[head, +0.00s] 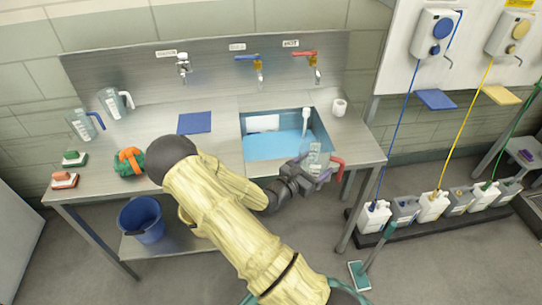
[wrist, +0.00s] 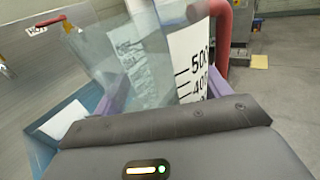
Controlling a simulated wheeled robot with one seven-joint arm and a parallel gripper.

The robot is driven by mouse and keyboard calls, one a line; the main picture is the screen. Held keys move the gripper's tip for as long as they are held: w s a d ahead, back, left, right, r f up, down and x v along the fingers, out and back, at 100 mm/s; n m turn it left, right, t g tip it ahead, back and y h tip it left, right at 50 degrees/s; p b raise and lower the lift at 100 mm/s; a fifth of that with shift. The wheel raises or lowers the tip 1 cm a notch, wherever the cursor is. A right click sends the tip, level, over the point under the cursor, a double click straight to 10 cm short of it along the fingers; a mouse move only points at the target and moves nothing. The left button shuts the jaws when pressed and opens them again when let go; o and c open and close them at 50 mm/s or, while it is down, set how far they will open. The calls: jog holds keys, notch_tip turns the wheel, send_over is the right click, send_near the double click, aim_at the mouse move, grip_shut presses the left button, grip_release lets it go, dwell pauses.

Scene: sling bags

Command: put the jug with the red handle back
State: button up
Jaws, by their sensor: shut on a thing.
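The clear jug with the red handle (head: 315,160) is in my gripper (head: 306,172), held near the front edge of the sink at the right of the steel bench. In the wrist view the jug (wrist: 145,60) fills the space between my purple fingers, with black scale marks on its wall and the red handle (wrist: 222,25) at the right. My gripper is shut on the jug; its exact contact points are partly hidden. A jug with a blue handle (head: 80,124) and a jug with a white handle (head: 112,103) stand at the bench's left back.
The sink (head: 262,145) holds blue water, with three taps on the wall behind. A blue cloth (head: 195,123) lies mid-bench. Brushes and a green-orange item (head: 130,161) lie at the left. A white cup (head: 339,107) stands right of the sink. Bench surface near the jugs is clear.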

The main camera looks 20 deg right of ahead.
jog(key=w+a+f+n+t+y, duration=0.3)
jog(key=a+f+n+t+y, duration=0.3)
jog(key=a, duration=0.4)
jog(key=w+a+f+n+t+y, duration=0.3)
jog(key=a+f+n+t+y, duration=0.2)
jog(key=a+n+y, duration=0.3)
jog(key=a+f+y, duration=0.1)
jog(key=a+y, duration=0.2)
jog(key=shift+a+t, duration=0.25)
jog(key=shift+t, duration=0.15)
